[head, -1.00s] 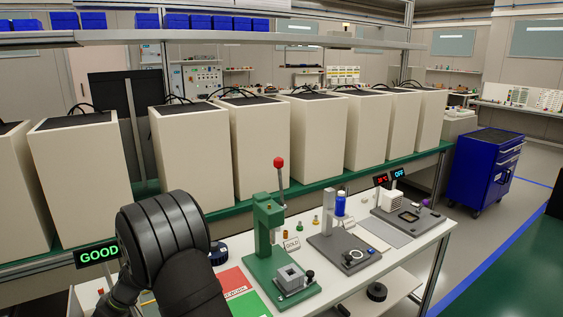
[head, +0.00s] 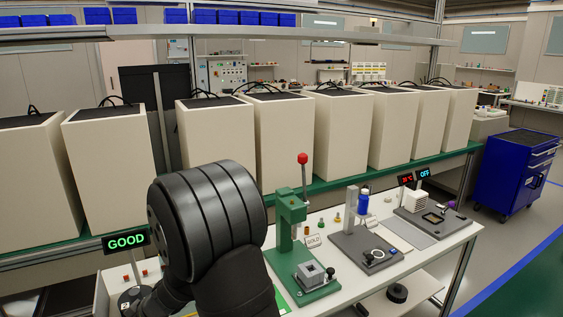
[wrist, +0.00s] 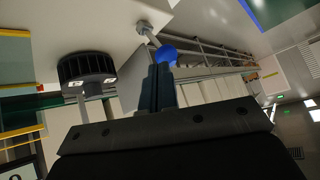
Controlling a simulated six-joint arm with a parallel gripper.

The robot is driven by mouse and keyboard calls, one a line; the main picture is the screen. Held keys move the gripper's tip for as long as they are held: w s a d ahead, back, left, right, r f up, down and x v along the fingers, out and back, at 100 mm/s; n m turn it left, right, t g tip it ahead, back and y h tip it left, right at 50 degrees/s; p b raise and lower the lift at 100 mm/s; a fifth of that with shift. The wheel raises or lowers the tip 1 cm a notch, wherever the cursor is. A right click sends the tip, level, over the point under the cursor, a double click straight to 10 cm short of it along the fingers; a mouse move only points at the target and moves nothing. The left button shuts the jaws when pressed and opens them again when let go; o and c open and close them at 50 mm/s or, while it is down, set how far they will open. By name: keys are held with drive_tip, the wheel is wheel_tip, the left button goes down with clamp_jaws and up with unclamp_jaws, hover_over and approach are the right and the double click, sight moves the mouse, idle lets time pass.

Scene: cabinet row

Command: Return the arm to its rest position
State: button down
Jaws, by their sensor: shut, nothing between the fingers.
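My gripper (wrist: 158,80) shows in the wrist view, its two dark fingers together with nothing between them. A blue round knob or ball (wrist: 167,54) lies just beyond the fingertips in that view; whether it touches them I cannot tell. In the head view only thick black links of my arm show, in front of the bench at lower left; the gripper itself is hidden there.
The white bench (head: 451,243) carries a green press (head: 291,230) with a red-knobbed lever, a grey fixture (head: 365,248) and a blue bottle (head: 362,204). A GOOD display (head: 126,241) stands left of my arm. Cream cabinets (head: 281,145) line the back. A blue cart (head: 515,175) stands right.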

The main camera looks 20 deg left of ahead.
drive_tip(key=d+r, duration=0.4)
drive_tip(key=d, duration=0.3)
drive_tip(key=shift+m+g+h, duration=0.5)
drive_tip(key=shift+g+h, duration=0.3)
drive_tip(key=shift+h, duration=0.1)
drive_tip(key=w+a+f, duration=0.1)
drive_tip(key=a+f, duration=0.1)
drive_tip(key=a, duration=0.2)
drive_tip(key=w+a+f, duration=0.2)
drive_tip(key=a, duration=0.3)
drive_tip(key=w+a+f, duration=0.1)
drive_tip(key=a+f, duration=0.1)
drive_tip(key=a, duration=0.2)
drive_tip(key=shift+w+a+f, duration=0.2)
drive_tip(key=shift+w, duration=0.2)
drive_tip(key=shift+w+a+f+g+h, duration=0.2)
drive_tip(key=shift+w+a+g+h, duration=0.1)
drive_tip(key=shift+w+a+h, duration=0.1)
drive_tip(key=v, duration=1)
drive_tip(key=s+a+f+n+g+h, duration=0.1)
drive_tip(key=s+a+f+n+h, duration=0.1)
drive_tip(key=s+f+n, duration=0.2)
drive_tip(key=shift+s+f, duration=1.1)
drive_tip(key=shift+s, duration=0.95)
